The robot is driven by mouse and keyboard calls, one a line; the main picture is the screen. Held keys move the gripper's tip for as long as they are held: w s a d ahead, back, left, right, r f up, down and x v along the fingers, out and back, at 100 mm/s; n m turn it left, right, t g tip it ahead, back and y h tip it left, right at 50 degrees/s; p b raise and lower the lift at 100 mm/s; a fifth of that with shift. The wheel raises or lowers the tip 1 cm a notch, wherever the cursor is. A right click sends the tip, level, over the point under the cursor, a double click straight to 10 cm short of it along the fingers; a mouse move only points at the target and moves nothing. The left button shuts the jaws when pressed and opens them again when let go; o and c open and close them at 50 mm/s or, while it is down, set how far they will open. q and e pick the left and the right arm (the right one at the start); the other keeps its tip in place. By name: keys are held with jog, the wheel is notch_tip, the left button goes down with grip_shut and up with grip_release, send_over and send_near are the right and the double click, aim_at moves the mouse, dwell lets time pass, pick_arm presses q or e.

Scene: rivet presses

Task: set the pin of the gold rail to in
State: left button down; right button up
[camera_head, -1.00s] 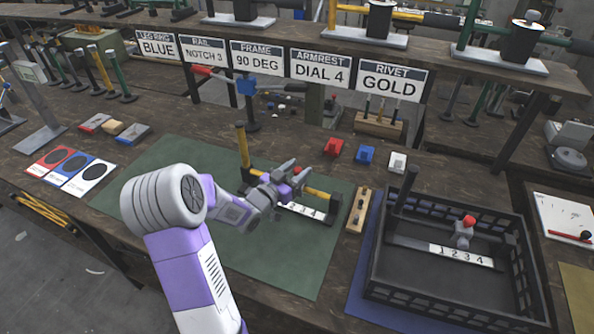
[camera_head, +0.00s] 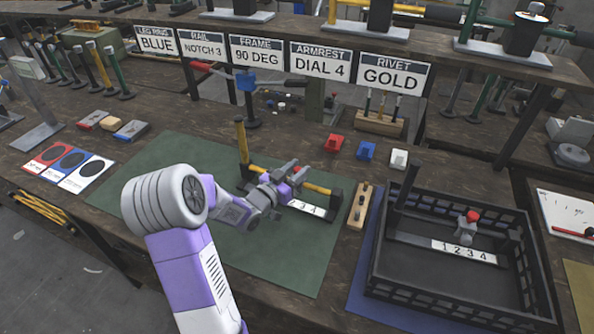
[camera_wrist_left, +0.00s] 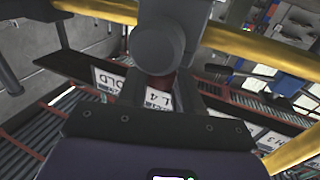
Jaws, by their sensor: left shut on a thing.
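The gold rail (camera_head: 318,188) lies on the green mat, with a gold upright (camera_head: 241,140) at its left end and a dark block at its right end. A number strip (camera_head: 309,209) runs beside it, partly covered by my arm. My left gripper (camera_head: 287,177) is shut on the rail's grey slider part, with a red knob (camera_head: 296,169) showing at the fingers. The left wrist view shows the grey round part (camera_wrist_left: 160,42) close between the fingers, with gold bar (camera_wrist_left: 248,46) on its right. Whether the pin is in or out is hidden. My right gripper is out of view.
A black crate (camera_head: 378,268) on the right holds another numbered rail with a red-knobbed slider (camera_head: 467,226). A wooden block (camera_head: 358,206) stands between mat and crate. Red, blue and white blocks lie behind. Signs hang above; one reads RIVET GOLD (camera_head: 391,78). The front of the green mat (camera_head: 285,265) is clear.

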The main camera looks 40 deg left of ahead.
aim_at(294, 173)
pick_arm(q)
jog(key=shift+f, duration=0.25)
jog(key=c, duration=0.8)
grip_release()
jog(key=shift+r, duration=0.1)
jog(key=s+p, duration=0.1)
jog(key=s, duration=0.5)
jog(key=shift+s, duration=0.8)
